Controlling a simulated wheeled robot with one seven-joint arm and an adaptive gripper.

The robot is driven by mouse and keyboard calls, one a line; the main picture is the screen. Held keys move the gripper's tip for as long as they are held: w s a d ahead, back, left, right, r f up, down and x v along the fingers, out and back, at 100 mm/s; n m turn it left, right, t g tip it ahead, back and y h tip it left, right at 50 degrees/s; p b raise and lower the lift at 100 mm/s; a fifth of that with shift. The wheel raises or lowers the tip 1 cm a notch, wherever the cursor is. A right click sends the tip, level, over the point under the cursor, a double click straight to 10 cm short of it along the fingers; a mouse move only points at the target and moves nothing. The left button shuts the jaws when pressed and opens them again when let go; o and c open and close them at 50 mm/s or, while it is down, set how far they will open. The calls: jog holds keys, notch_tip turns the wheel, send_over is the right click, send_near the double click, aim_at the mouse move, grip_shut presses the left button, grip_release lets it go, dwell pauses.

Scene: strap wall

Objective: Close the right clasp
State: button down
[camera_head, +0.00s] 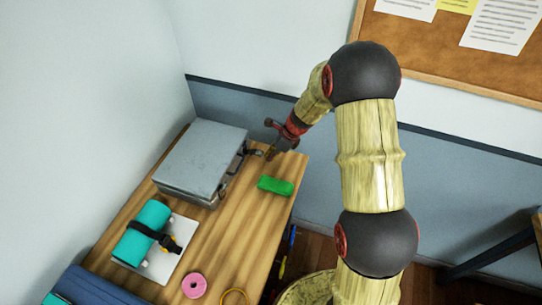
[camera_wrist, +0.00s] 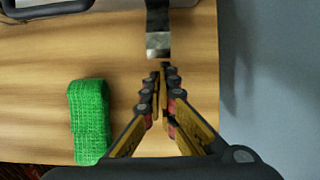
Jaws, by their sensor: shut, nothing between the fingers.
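The grey case (camera_head: 203,158) lies on the wooden table, with its lid down. Its right clasp (camera_head: 254,152), at the far end of the front side, sticks out from the case. In the wrist view this clasp (camera_wrist: 158,30) is a dark strap with a shiny metal end, pointing toward my fingers. My gripper (camera_head: 271,153) is just outside the clasp's end, and its fingers are shut and empty. In the wrist view the fingertips (camera_wrist: 163,68) are just below the metal end; I cannot tell whether they touch it. The case handle (camera_wrist: 45,10) shows at the upper left.
A green cloth-like block (camera_head: 275,186) lies on the table near my gripper. A teal roll (camera_head: 142,230) with a black strap is on a white board. A pink ring (camera_head: 194,285) lies near the front. The wall is close beyond the table.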

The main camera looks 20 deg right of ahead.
jog(key=shift+r+p, duration=0.25)
jog(key=shift+p, duration=0.1)
jog(key=shift+a+r+p, duration=0.1)
jog(key=shift+p, duration=0.8)
jog(key=shift+w+a+r+g+h+p, duration=0.15)
jog(key=shift+r+g+h+p, duration=0.4)
jog(key=shift+p, duration=2.65)
